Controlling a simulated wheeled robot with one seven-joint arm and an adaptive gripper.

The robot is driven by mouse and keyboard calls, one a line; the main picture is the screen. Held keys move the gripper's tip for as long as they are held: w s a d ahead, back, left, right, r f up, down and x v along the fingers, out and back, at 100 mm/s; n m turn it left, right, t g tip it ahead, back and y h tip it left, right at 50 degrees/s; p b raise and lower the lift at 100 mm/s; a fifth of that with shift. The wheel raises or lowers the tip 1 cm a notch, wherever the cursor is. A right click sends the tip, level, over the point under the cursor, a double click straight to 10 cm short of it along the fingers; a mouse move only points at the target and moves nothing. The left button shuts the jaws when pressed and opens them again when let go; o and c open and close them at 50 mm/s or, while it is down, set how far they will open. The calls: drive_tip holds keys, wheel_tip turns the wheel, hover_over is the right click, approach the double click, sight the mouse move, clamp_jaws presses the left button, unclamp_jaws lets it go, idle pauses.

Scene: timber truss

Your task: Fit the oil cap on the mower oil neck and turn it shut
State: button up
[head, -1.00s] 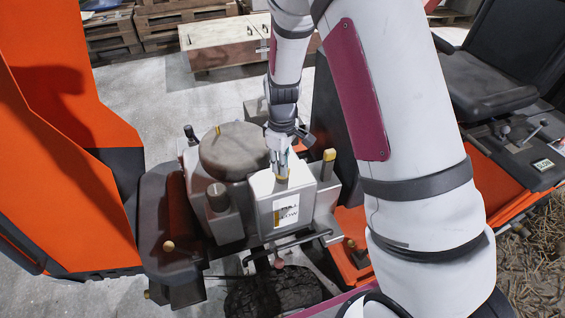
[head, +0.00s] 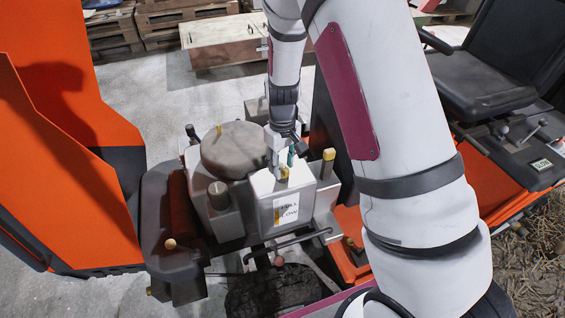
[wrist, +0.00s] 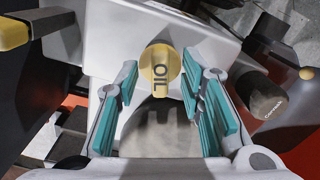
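The yellow oil cap (head: 284,173) sits on top of the pale engine block (head: 264,188). In the wrist view the cap (wrist: 160,70) faces me with its raised grip bar and the letters OIL. Its bar points down the picture. The neck under the cap is hidden. My gripper (head: 279,160) is just above and behind the cap in the head view. In the wrist view its teal fingers are spread, one on each side of the cap, with gaps to it. Nothing is held between them.
A yellow-topped post (head: 328,162) stands close to the right. An orange panel (head: 60,150) rises at far left. The FULL/LOW label (head: 287,210) is on the block's front.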

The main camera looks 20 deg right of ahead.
sight(282, 165)
drive_tip(key=o, duration=0.3)
drive_tip(key=shift+r+p, duration=1.85)
drive_tip(key=shift+r, duration=1.15)
